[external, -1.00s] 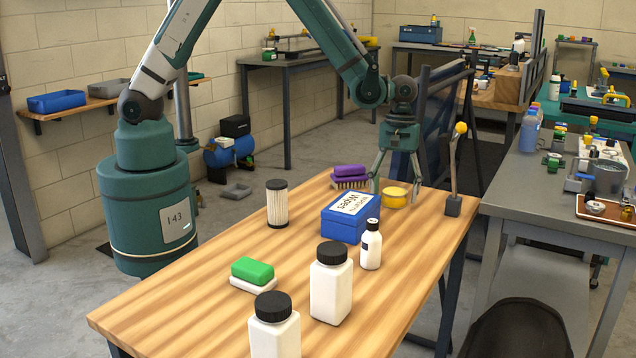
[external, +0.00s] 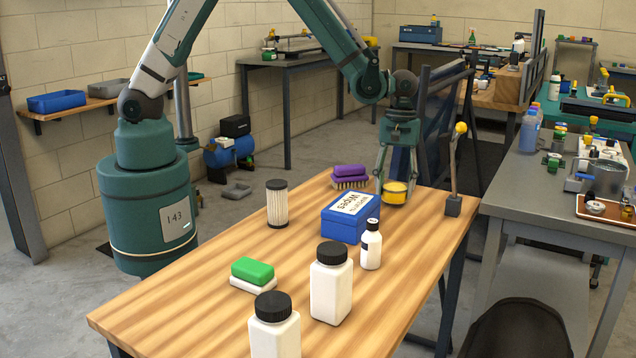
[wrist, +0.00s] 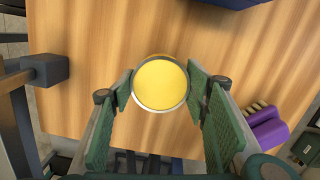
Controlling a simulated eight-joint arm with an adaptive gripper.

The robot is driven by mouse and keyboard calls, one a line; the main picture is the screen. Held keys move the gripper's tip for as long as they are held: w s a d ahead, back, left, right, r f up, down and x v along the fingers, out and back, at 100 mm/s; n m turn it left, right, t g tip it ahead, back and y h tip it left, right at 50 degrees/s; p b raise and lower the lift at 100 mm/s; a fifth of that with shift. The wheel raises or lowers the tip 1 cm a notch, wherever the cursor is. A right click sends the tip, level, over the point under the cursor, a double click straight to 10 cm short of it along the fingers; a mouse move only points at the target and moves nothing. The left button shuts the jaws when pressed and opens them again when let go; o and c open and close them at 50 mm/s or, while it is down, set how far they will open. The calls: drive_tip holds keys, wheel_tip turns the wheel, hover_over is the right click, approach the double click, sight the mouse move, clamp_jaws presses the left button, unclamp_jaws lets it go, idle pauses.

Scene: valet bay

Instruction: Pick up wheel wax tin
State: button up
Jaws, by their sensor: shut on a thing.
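The wheel wax tin (external: 397,192) is a small round yellow tin with a metal rim, at the far right part of the wooden table. My gripper (external: 397,187) points down with its fingers closed on the tin's two sides. In the wrist view the tin's yellow lid (wrist: 160,84) faces the camera, between the green finger pads of my gripper (wrist: 160,92). The tin is upright and at or just above the tabletop; I cannot tell if a gap lies under it.
A blue wipes box (external: 346,217) stands left of the tin, with a purple brush (external: 350,176) behind it. A post with a yellow knob (external: 454,172) stands close on the right. A white bottle (external: 371,245) is in front.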

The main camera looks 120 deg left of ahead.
sight(395, 186)
wheel_tip(395, 186, up, 9)
drive_tip(key=shift+f+p, duration=0.2)
drive_tip(key=shift+p, duration=0.6)
drive_tip(key=shift+d, duration=0.1)
